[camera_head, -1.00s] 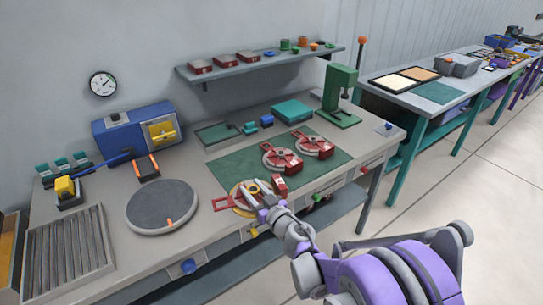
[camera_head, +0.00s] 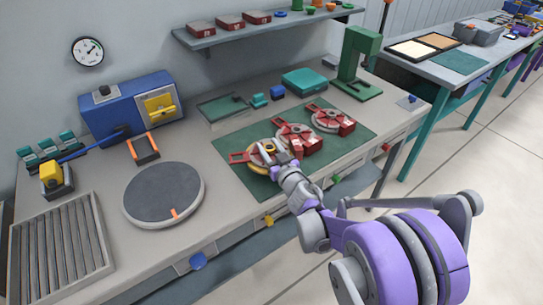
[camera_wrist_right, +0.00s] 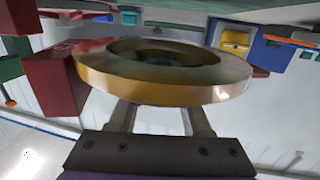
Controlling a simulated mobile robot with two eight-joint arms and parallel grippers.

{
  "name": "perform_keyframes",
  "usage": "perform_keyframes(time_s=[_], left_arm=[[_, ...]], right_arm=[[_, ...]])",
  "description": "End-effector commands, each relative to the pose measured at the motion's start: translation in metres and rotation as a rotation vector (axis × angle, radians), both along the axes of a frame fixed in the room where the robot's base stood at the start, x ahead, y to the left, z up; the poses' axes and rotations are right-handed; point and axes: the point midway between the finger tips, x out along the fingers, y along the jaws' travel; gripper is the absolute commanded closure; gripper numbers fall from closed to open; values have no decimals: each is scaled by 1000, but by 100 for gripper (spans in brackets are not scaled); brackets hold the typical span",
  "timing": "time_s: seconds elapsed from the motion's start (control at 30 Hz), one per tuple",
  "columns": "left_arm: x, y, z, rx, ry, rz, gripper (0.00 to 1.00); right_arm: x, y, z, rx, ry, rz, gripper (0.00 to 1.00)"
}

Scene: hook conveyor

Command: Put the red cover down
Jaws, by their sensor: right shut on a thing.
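My right gripper (camera_head: 283,163) is shut on the red cover (camera_head: 239,157), which has a yellow-brass ring. It is over the front left of the green mat (camera_head: 243,139); I cannot tell if it touches the mat. In the right wrist view the brass ring (camera_wrist_right: 165,90) spans the middle in front of the fingers (camera_wrist_right: 157,120), with a red block (camera_wrist_right: 55,82) at left. The finger contact is partly hidden behind the ring. Two similar red pieces with pale discs, a near one (camera_head: 298,138) and a far one (camera_head: 331,119), lie on the mat to its right. My left gripper is not in view.
A round grey turntable (camera_head: 163,195) stands left of the mat. A ribbed tray (camera_head: 60,250) is at the front left.

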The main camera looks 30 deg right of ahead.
Motion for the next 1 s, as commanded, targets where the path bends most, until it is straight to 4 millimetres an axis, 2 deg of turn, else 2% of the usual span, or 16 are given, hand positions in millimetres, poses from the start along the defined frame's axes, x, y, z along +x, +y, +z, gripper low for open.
perform_keyframes(time_s=[0.4, 0.87, 0.9, 1.0], left_arm=[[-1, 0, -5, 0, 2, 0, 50], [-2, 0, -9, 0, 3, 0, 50], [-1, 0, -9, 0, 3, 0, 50], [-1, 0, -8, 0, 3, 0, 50]], right_arm=[[1, 0, -44, 0, -1, 1, 100], [0, 0, -50, 0, 0, 2, 100], [0, 0, -50, 0, 0, 1, 46], [0, 0, -50, 0, 0, 1, 28]])
